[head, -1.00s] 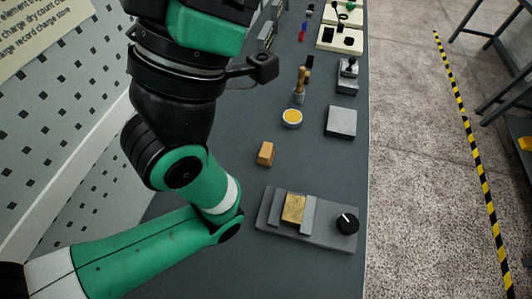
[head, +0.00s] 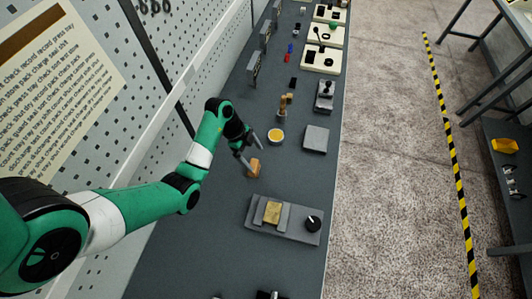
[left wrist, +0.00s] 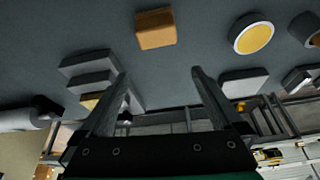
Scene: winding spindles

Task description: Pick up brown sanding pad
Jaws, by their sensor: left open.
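The brown sanding pad (head: 254,169) is a small orange-brown block lying on the dark grey bench top. In the left wrist view the pad (left wrist: 156,29) shows at the top, beyond the fingertips and slightly left of the middle between them. My left gripper (head: 253,156) is open and empty, with its fingers spread close to the pad. The left wrist view shows the open gripper fingers (left wrist: 158,74) with bare bench between them. My right gripper is not seen.
A round tin with yellow contents (head: 276,136) stands just beyond the pad. A grey fixture with a brass block and black knob (head: 288,226) lies nearer. A grey flat block (head: 316,139) is to the right. A pegboard wall (head: 150,70) borders the bench's left side.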

